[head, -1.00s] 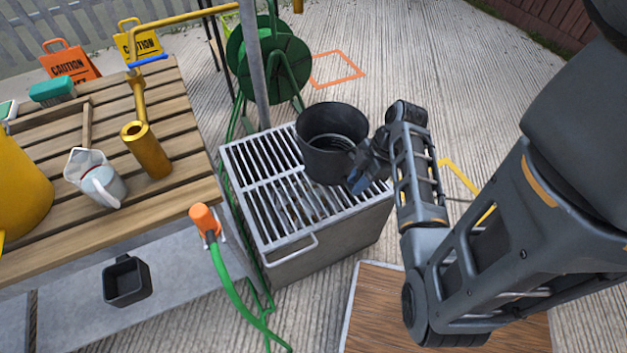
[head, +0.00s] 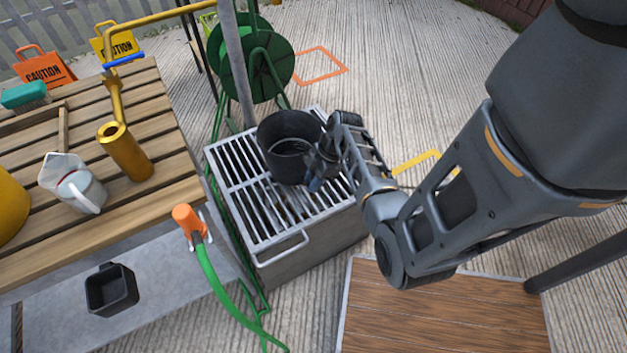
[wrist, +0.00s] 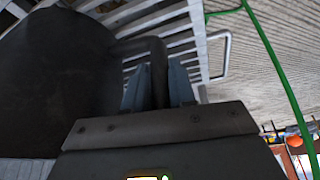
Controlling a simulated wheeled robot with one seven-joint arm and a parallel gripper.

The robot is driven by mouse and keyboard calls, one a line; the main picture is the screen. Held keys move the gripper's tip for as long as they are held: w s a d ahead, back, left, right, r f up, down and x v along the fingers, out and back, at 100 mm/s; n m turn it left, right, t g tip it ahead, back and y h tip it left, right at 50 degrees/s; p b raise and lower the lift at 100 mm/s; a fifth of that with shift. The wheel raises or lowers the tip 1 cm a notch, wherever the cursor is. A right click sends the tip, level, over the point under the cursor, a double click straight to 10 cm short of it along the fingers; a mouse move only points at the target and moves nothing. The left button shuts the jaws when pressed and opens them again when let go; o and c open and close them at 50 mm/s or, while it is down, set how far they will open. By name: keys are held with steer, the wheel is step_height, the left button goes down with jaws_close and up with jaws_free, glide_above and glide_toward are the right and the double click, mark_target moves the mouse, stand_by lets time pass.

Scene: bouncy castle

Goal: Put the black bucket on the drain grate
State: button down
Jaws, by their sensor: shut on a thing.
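The black bucket (head: 284,150) is upright at the drain grate (head: 238,190), over its back right part in the head view. Whether its base touches the bars cannot be told. My gripper (head: 314,172) is at the bucket's right front side, shut on it. In the wrist view the bucket (wrist: 60,75) fills the left as a dark curved wall. The blue-grey fingers of my gripper (wrist: 160,88) close on a dark strip beside that wall. Pale bars of the grate (wrist: 190,40) show behind them.
A slatted wooden table (head: 150,190) with a gold nozzle (head: 125,152) and a pitcher (head: 72,182) stands at left. A green hose (head: 225,285) with an orange end hangs before the grate. A grey pole (head: 236,65) and green reel (head: 262,62) stand behind it.

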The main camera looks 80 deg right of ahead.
steer(key=c, duration=0.9)
jaws_free()
steer(key=shift+c, duration=0.2)
steer(key=p+v, duration=0.1)
steer(key=v, duration=1.1)
steer(key=shift+p, duration=0.35)
steer(key=shift+s, duration=0.1)
